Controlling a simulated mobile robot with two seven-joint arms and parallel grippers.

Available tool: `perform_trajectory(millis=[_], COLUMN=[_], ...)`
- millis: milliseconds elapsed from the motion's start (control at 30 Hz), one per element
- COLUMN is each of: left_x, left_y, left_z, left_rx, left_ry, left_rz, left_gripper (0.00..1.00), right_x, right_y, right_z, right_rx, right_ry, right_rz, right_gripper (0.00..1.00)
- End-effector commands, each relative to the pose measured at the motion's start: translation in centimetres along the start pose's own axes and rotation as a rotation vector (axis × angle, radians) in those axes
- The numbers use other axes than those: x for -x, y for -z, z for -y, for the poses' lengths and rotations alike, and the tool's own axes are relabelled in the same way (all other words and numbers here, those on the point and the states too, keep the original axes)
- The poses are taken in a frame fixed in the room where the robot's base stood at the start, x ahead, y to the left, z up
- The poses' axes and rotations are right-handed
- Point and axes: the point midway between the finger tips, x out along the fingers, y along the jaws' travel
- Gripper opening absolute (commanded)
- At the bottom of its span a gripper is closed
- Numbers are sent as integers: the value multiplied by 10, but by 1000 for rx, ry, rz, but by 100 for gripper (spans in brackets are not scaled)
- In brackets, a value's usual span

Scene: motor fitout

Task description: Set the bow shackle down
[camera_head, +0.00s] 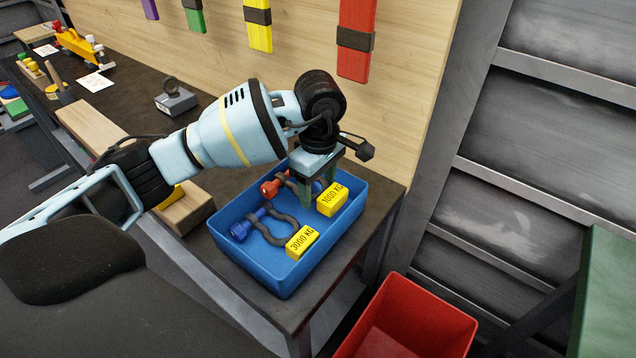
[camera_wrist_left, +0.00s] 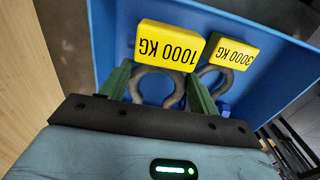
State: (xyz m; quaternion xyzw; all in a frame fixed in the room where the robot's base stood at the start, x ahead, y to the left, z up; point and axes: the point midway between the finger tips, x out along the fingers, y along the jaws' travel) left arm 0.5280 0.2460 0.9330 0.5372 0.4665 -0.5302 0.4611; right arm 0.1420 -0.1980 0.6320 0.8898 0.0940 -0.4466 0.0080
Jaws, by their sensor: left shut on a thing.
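A grey bow shackle with a red pin (camera_head: 270,187) and a yellow 1000 KG tag (camera_head: 332,199) is at the far side of the blue tray (camera_head: 222,243). My left gripper (camera_head: 318,190) points down into the tray and is shut on this shackle. In the left wrist view, the grey bow (camera_wrist_left: 157,74) shows between the green fingers, below the tag (camera_wrist_left: 168,45). The fingers hide part of it, and I cannot tell whether it touches the tray floor. A second shackle (camera_head: 268,232) with a blue pin and a 3000 KG tag (camera_head: 302,242) lies nearer in the tray. My right gripper is not in view.
The tray stands on the end of a dark bench (camera_head: 355,255). A wooden board (camera_head: 92,125) lies left of it, and a red bin (camera_head: 425,320) is below at right. A wooden panel with hanging coloured straps (camera_head: 356,38) rises behind.

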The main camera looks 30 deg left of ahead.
Motion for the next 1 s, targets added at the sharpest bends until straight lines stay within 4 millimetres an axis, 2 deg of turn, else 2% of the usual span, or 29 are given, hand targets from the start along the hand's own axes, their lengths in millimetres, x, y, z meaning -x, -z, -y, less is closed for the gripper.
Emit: perform_trajectory(millis=[567,600,767,1000], left_x=[-11,-12,-12,-12], left_y=[0,0,0,0], left_z=[0,0,0,0], left_rx=[0,0,0,0], left_ry=[-2,1,1,0], left_rz=[1,0,0,0], left_gripper=[19,63,83,83], right_x=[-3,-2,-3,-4], right_y=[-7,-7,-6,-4], right_z=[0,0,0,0], right_rx=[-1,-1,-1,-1], right_ry=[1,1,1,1], right_rz=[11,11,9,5], right_gripper=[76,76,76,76])
